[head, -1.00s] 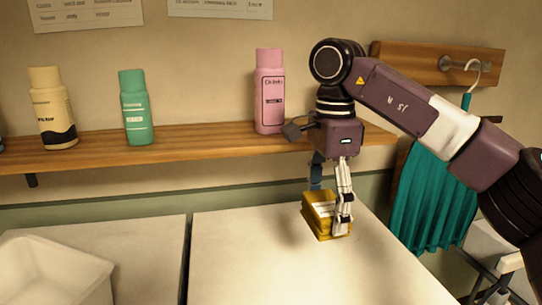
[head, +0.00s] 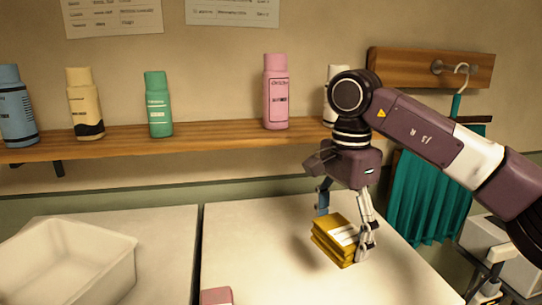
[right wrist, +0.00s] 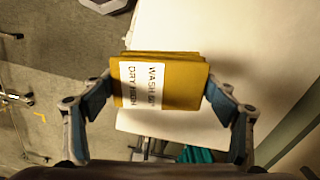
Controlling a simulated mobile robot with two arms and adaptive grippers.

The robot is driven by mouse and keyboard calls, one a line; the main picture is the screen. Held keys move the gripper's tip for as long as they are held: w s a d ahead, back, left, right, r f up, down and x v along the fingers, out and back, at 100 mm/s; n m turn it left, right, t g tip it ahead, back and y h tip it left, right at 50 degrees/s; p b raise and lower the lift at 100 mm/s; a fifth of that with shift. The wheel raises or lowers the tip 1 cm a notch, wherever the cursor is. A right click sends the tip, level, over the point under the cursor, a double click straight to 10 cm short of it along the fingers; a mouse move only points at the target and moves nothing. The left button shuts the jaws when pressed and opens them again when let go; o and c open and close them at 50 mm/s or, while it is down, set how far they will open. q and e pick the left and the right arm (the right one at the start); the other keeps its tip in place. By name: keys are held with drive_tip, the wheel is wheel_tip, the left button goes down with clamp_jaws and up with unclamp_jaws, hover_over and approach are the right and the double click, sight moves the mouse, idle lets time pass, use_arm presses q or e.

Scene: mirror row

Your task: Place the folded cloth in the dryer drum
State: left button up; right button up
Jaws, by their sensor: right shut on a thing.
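The folded cloth (head: 333,236) is a mustard-yellow stack of layers with a white care label. My right gripper (head: 345,245) is shut on it, over the right part of a white flat top (head: 255,245). In the right wrist view the cloth (right wrist: 185,82) sits between the two fingertips of the gripper (right wrist: 160,90), one at each side, with its label facing the camera. A shadow lies left of it on the white top; I cannot tell how large the gap below is. The dryer drum does not show in either view. My left gripper is not in view.
A wooden shelf (head: 210,133) with several bottles runs along the wall behind. A white bin (head: 70,265) stands at the left. A small pink object (head: 216,296) shows at the bottom edge. A teal cloth (head: 430,195) hangs at the right. The white top's middle is clear.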

drive_tip(key=s+d+f+n, duration=0.3)
drive_tip(key=s+f+n, duration=0.3)
drive_tip(key=s+f, duration=0.1)
drive_tip(key=s+d+f+n+b, duration=0.1)
drive_tip(key=s+d+f+n, duration=0.1)
drive_tip(key=s+f+n, duration=0.5)
drive_tip(key=shift+s+d+f, duration=0.15)
drive_tip(key=shift+d+f, duration=0.25)
drive_tip(key=shift+f, duration=0.35)
